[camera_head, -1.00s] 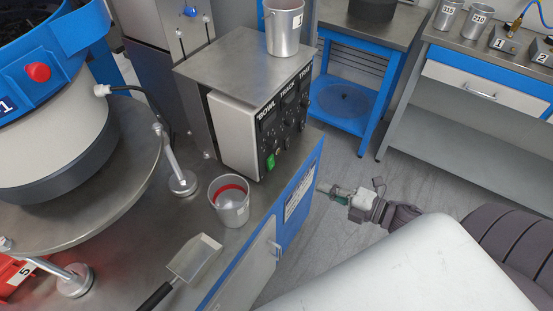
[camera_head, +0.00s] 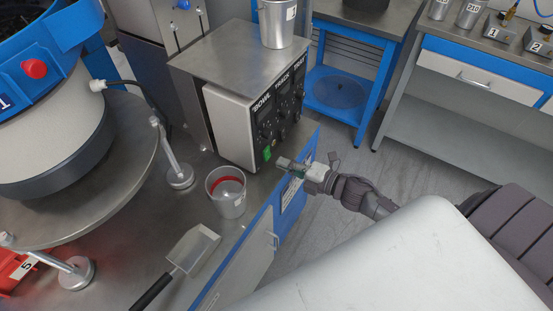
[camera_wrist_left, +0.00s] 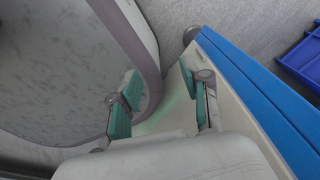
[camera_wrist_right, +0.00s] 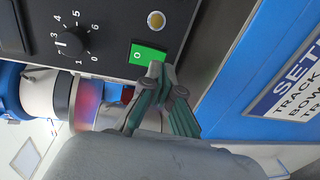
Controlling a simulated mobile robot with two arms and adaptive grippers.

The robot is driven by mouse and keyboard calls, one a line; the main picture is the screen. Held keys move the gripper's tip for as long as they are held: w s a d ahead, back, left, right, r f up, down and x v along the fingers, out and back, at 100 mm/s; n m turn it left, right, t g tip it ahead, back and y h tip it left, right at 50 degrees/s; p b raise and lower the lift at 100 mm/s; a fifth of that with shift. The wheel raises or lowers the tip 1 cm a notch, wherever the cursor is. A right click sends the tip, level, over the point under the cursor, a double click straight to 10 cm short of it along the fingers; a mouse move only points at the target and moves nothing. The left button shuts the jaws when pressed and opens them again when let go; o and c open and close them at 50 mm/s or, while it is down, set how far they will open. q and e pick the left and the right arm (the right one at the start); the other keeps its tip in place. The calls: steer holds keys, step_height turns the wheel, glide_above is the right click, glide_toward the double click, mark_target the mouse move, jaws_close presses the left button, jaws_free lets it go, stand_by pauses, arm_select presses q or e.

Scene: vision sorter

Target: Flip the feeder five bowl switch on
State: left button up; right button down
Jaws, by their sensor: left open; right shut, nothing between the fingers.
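The control box (camera_head: 228,128) stands on the metal bench, its black front panel marked BOWL, TRACK and TRAY. A green rocker switch (camera_head: 267,153) sits low under the BOWL column. In the right wrist view the switch (camera_wrist_right: 149,54) shows a white 0 mark, with a dial and a round amber lamp nearby. My right gripper (camera_head: 284,164) is shut and empty, just right of the switch. Its fingertips (camera_wrist_right: 160,75) overlap the switch's lower right corner in the right wrist view; I cannot tell if they touch. My left gripper (camera_wrist_left: 167,92) is open and empty, away from the box.
Another cup (camera_head: 278,22) stands on the box. The bowl feeder (camera_head: 50,130) fills the left.

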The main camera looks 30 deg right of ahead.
mark_target(275, 170)
steer(key=shift+x, duration=1.45)
steer(key=shift+w+a+f+b, duration=0.15)
steer(key=shift+f+b, duration=0.2)
steer(key=shift+b, duration=0.5)
steer(key=shift+r+p, duration=0.3)
steer(key=shift+y, duration=0.3)
steer(key=shift+f, duration=0.1)
